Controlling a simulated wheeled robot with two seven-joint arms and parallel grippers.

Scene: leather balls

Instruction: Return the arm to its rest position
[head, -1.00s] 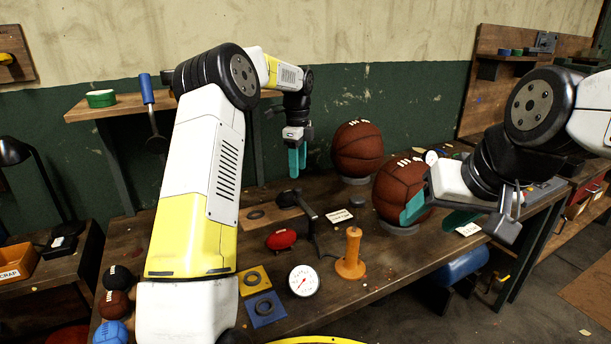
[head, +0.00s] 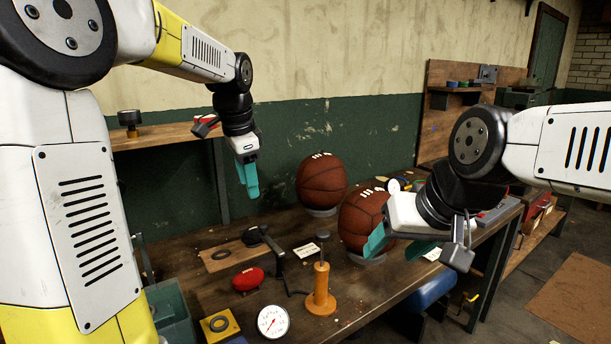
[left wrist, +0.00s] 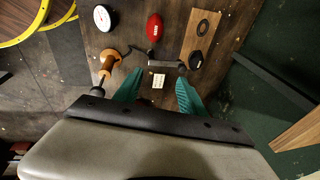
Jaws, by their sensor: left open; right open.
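My left arm comes in large from the left in the head view. Its gripper (head: 248,178) has teal fingers pointing down, apart and empty, above the back of the workbench (head: 205,262), left of the basketballs. In the left wrist view its two fingers (left wrist: 158,92) are spread, with a small white label card (left wrist: 158,80) on the bench seen between them. My right gripper (head: 402,243) reaches in from the right, open, its teal fingers beside the front basketball (head: 362,218). One finger overlaps that ball in the picture; I cannot tell if they touch.
A second basketball (head: 321,182) stands behind. A red mini football (head: 248,280), a dial gauge (head: 272,321), an orange-handled tool (head: 320,290) and a dark stand (head: 275,252) occupy the bench. A wall shelf (head: 170,135) is behind my left arm.

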